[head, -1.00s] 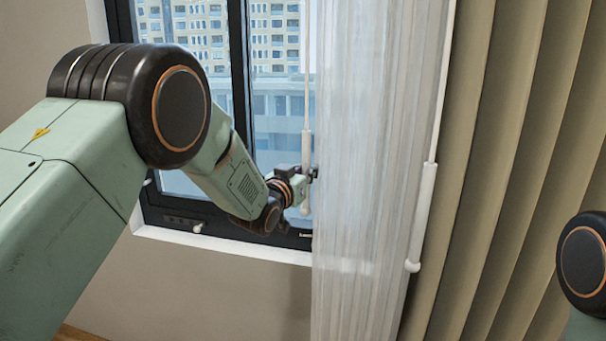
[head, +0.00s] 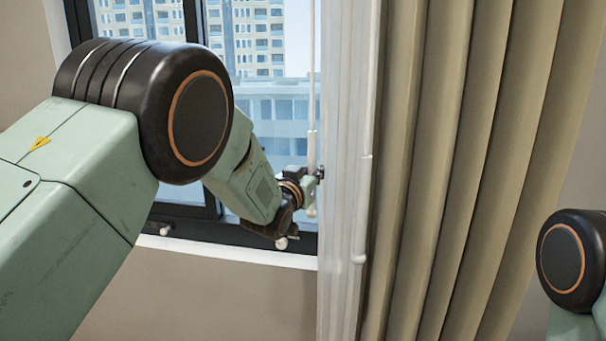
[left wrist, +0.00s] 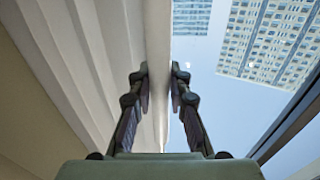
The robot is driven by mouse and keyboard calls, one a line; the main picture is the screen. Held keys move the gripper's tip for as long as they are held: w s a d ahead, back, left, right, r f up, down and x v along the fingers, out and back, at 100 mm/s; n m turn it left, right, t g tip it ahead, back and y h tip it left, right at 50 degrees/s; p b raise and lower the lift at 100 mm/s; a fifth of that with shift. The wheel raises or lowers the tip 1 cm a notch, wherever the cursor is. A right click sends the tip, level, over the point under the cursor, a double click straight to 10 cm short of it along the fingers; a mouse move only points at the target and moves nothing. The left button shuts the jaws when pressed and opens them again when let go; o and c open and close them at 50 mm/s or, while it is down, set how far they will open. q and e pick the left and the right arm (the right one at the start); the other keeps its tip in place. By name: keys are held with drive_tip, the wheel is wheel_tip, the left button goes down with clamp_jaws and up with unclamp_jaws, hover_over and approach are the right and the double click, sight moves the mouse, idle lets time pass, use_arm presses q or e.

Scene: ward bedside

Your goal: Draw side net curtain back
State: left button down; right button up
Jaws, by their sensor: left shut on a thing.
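The white net curtain (head: 340,110) hangs as a narrow, bunched strip at the right of the window in the head view. A pale wand (head: 312,150) hangs along its left edge, and another white wand (head: 361,210) hangs at its right. My left gripper (head: 319,174) is at the left wand, shut on it at the curtain's edge. In the left wrist view the two fingers (left wrist: 160,88) stand either side of a pale vertical strip, with curtain folds (left wrist: 85,70) on the left. The exact grip is hard to see. My right gripper is out of view.
The dark-framed window (head: 270,100) shows buildings outside, and its glass left of the curtain is uncovered. A white sill (head: 230,252) runs below. Heavy beige drapes (head: 460,150) hang close on the right. My right arm shows at the right edge.

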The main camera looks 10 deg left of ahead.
use_arm(q)
drive_tip(key=shift+d+r, duration=0.2)
drive_tip(key=shift+d, duration=1.2)
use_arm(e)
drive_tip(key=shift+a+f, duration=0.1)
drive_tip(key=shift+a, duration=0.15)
use_arm(q)
drive_tip(key=c, duration=1.6)
unclamp_jaws()
drive_tip(key=shift+s, duration=0.1)
drive_tip(key=o, duration=0.3)
drive_tip(key=shift+s+d, duration=0.15)
drive_tip(key=shift+o, duration=0.2)
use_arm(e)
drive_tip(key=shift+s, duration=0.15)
